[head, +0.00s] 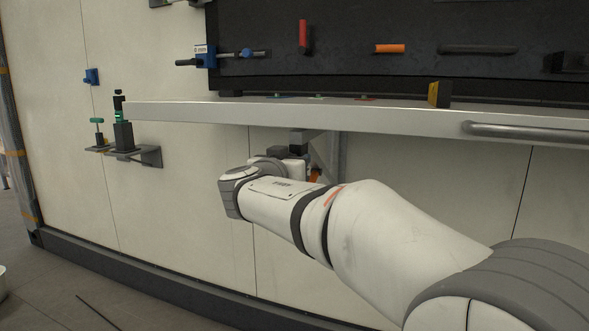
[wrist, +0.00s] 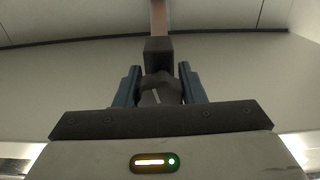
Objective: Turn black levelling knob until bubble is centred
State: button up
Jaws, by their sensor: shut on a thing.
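In the wrist view my gripper (wrist: 160,70) has its two blue-grey fingers on either side of a dark knob (wrist: 160,92). The fingers are shut on this knob. The knob has a faceted, rounded shape with a light line on it. A dark block (wrist: 158,48) and a brownish post (wrist: 158,16) show beyond it. In the head view my arm reaches under the shelf, and its wrist hides the fingers and the knob. A dark block (head: 298,137) shows just under the shelf above my wrist. I cannot make out the bubble in either view.
The shelf (head: 300,114) runs close above my wrist, with a grey bar (head: 520,131) on its front edge. A yellow-and-black block (head: 439,94) stands on it. A small bracket (head: 140,152) holds green-topped fittings at the left. The wall (head: 180,200) left of my arm is clear.

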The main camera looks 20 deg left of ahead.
dwell(0.3)
jog(key=o, duration=1)
jog(key=s, duration=0.7)
jog(key=shift+s+a, duration=0.3)
jog(key=shift+s, duration=0.1)
